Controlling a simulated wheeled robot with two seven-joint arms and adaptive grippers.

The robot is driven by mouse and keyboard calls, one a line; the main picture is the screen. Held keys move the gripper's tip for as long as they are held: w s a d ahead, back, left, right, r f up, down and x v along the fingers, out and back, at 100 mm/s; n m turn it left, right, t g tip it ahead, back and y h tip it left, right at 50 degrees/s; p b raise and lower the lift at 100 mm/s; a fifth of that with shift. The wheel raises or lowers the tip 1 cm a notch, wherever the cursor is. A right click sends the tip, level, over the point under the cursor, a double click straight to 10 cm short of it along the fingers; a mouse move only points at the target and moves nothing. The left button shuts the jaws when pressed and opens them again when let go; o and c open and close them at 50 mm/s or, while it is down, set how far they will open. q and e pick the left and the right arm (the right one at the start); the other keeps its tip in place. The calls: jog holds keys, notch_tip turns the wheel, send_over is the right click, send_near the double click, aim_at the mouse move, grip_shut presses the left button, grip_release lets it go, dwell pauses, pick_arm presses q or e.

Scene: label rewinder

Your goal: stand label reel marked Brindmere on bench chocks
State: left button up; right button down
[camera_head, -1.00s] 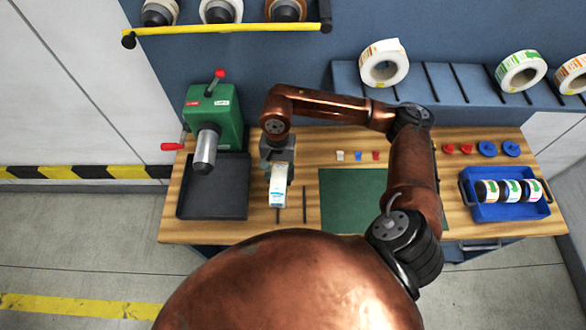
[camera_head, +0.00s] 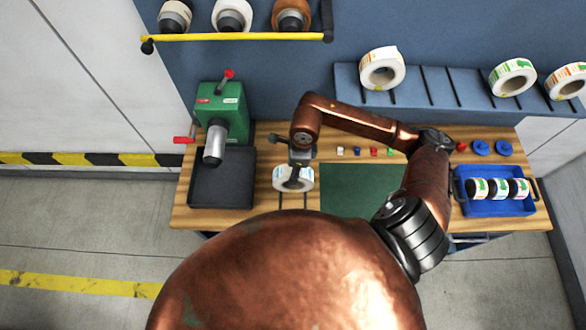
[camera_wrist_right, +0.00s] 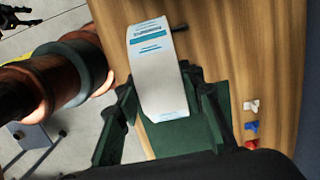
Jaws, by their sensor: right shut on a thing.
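My right gripper (camera_head: 295,160) is shut on a white label reel (camera_head: 293,179) at the bench's front, left of the green mat. The right wrist view shows the reel's white rim (camera_wrist_right: 157,75) with teal print, too small to read surely, between the fingers (camera_wrist_right: 166,98). In the head view the reel's round face with its dark core opening is turned partly to the camera. Two thin dark bench strips, likely the chocks (camera_head: 305,200), run out from under the reel. I cannot tell whether the reel touches them. My left gripper is out of view.
A green machine (camera_head: 222,110) with a grey spindle stands at left over a black tray (camera_head: 222,190). A green mat (camera_head: 350,190) lies right of the reel. A blue tray (camera_head: 490,206) holds small rolls at right. Slotted shelf (camera_head: 440,88) with reels stands behind.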

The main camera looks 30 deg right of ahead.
jog(key=shift+f+b, duration=1.6)
jog(key=shift+f, duration=1.95)
jog(key=shift+f+b, duration=1.05)
jog(key=shift+f, duration=0.05)
jog(key=c, duration=1.2)
grip_release()
jog(key=r, duration=0.4)
jog(key=d+r, duration=0.1)
jog(key=r, duration=0.7)
jog(key=shift+s+d, duration=0.15)
jog(key=shift+s, duration=0.2)
